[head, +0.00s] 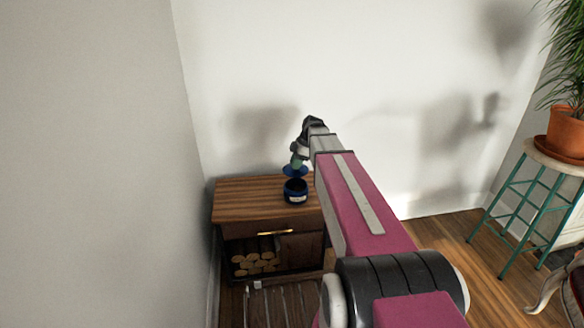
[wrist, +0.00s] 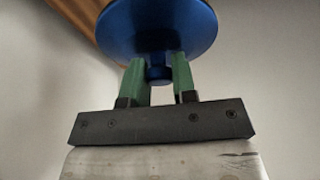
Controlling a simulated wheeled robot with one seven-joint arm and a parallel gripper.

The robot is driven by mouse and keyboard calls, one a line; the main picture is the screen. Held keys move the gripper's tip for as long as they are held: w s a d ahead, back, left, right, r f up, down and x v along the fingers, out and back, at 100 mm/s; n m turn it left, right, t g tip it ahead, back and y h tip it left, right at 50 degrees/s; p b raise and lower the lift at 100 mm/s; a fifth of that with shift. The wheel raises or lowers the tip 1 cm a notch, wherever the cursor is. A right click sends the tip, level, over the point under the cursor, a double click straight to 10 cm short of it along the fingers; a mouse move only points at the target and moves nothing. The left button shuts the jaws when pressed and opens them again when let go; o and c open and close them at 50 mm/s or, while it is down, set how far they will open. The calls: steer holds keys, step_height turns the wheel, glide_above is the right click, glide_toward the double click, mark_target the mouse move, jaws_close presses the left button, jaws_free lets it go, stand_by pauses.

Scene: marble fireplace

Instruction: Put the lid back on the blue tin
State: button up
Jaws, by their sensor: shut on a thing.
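The blue tin (head: 295,197) stands upright on the wooden cabinet top, with its dark open mouth facing up. The blue lid (head: 295,171) is held roughly level above the tin, with a small gap between them in the head view. My gripper (head: 297,161) is above the lid and shut on its knob. In the wrist view the green fingers of my gripper (wrist: 158,66) close on both sides of the small blue knob under the broad blue disc of the lid (wrist: 160,22). The tin is hidden behind the lid there.
The wooden cabinet (head: 250,195) has free top on the left of the tin, and stacked logs (head: 255,264) below. Walls stand close at the left and behind. A teal stool (head: 520,215) with a potted plant (head: 568,130) is far right.

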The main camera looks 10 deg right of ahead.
steer(key=shift+d+f, duration=0.15)
steer(key=shift+f, duration=3.05)
steer(key=shift+f, duration=0.15)
steer(key=o, duration=1.5)
steer(key=shift+c, duration=0.2)
steer(key=shift+r, duration=3.5)
steer(key=shift+c, duration=0.3)
